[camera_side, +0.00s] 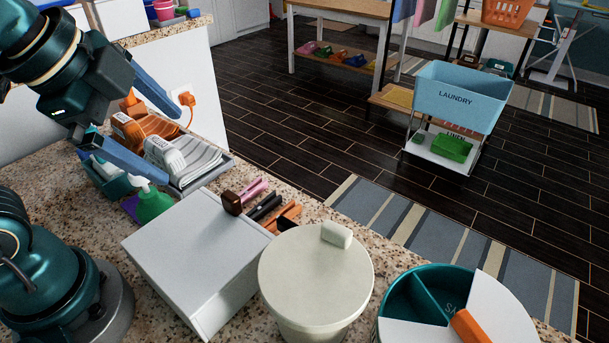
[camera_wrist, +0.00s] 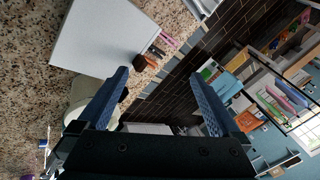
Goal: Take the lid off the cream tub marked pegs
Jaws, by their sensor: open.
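The cream tub (camera_side: 318,322) stands on the speckled counter at the front middle of the side view. Its round cream lid (camera_side: 308,275) is on top, with a small white block-shaped handle (camera_side: 337,235) near the far rim. No pegs marking shows from here. A pale rounded shape, apparently the tub (camera_wrist: 80,92), is partly hidden behind the left finger there.
A white box (camera_side: 195,250) with a brown knob (camera_side: 232,203) stands left of the tub. A teal round container (camera_side: 405,305) with white lid parts and an orange handle (camera_side: 470,327) is at right.

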